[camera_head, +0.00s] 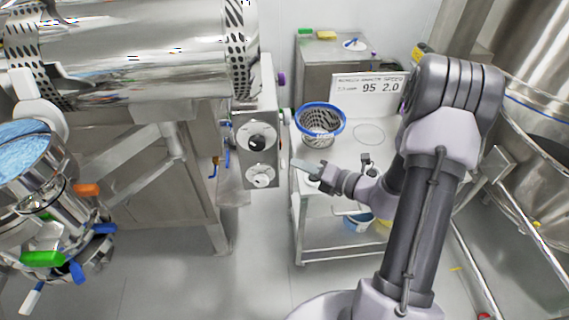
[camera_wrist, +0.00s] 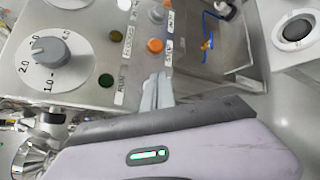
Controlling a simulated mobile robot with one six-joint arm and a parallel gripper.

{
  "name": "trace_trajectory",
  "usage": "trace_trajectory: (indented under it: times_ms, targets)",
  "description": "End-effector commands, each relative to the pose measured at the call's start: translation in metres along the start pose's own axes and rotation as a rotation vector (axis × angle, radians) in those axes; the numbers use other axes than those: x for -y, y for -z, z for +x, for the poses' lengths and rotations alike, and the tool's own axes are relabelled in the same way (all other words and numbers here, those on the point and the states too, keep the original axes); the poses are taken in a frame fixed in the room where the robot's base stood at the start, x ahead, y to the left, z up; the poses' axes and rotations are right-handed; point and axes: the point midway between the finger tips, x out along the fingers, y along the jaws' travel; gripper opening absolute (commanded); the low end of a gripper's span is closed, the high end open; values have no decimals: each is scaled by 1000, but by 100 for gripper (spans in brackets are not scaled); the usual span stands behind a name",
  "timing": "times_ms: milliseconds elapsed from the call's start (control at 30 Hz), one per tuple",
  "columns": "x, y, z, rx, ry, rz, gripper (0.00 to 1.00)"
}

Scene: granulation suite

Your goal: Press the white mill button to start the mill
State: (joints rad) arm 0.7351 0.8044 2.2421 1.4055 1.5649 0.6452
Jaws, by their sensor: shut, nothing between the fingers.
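The machine's grey control panel (camera_wrist: 85,25) fills the upper left of the wrist view. A whitish button (camera_wrist: 124,4) is cut off by the top edge, and a pale grey button (camera_wrist: 157,14) sits right of it; their labels are too blurred to tell which is the mill button. An orange button (camera_wrist: 155,45) and a dark green button (camera_wrist: 105,80) are lower. My gripper (camera_wrist: 158,82) is shut and empty, its tips just below the orange button in the picture. In the head view my gripper (camera_head: 297,165) is right of the panel (camera_head: 258,130); contact cannot be told.
A grey dial (camera_wrist: 52,50) stands out left of the buttons. In the head view, a white cart (camera_head: 345,180) with a blue-rimmed mesh basket (camera_head: 320,118) and a sign (camera_head: 367,88) is beside the panel. Steel vessels flank both sides. Floor (camera_head: 170,285) is clear at front left.

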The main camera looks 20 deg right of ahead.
Motion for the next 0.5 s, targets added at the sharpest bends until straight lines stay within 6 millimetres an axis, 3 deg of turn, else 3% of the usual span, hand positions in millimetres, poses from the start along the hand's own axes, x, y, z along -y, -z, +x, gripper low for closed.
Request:
trace_trajectory:
  times_ms: [500]
  targets:
    - [-4,4,6,-1,0,1,0]
